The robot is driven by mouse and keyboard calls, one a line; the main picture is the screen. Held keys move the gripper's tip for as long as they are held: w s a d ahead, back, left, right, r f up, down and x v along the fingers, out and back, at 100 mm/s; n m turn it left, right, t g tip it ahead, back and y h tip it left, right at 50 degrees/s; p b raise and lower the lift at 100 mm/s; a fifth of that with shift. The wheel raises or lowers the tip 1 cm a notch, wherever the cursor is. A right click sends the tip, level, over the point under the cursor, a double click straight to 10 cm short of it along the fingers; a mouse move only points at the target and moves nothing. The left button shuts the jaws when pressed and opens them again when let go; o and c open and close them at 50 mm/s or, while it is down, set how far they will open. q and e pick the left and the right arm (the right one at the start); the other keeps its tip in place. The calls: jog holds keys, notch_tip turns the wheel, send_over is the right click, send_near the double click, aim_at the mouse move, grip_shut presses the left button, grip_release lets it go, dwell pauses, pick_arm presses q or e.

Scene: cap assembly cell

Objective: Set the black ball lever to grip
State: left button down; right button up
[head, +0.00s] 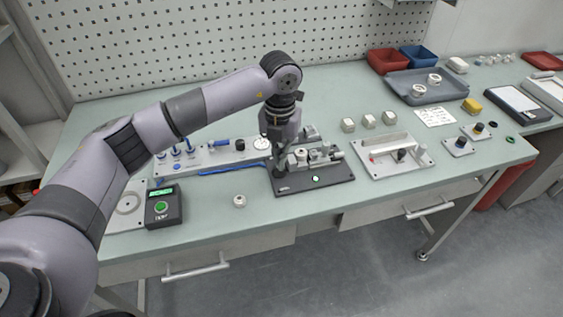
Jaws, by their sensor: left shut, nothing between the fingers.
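My left gripper (279,170) points down over the left end of a dark base plate (318,187) that carries a metal clamp fixture (312,157). It is shut and empty; its arm covers part of the fixture. I cannot tell whether its fingertips touch anything. A small black knob (240,145) shows beside the round gauge (262,143) on the grey panel (217,154), left of my gripper. Another dark rounded knob (402,155) stands on the light fixture (380,163) at right. Which one is the ball lever, and its setting, are too small to tell. My right gripper is not in view.
A blue hose (232,169) runs from the panel toward the dark plate. A black box with a green button (162,208) stands at left front. A small white ring (240,201) lies near the front edge.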

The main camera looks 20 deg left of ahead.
pick_arm(q)
jog(key=shift+s+d+r, duration=0.1)
jog(key=shift+s+d, duration=0.5)
jog(key=shift+s, duration=0.25)
notch_tip(320, 180, up, 7)
jog(key=p, duration=0.4)
dwell(0.4)
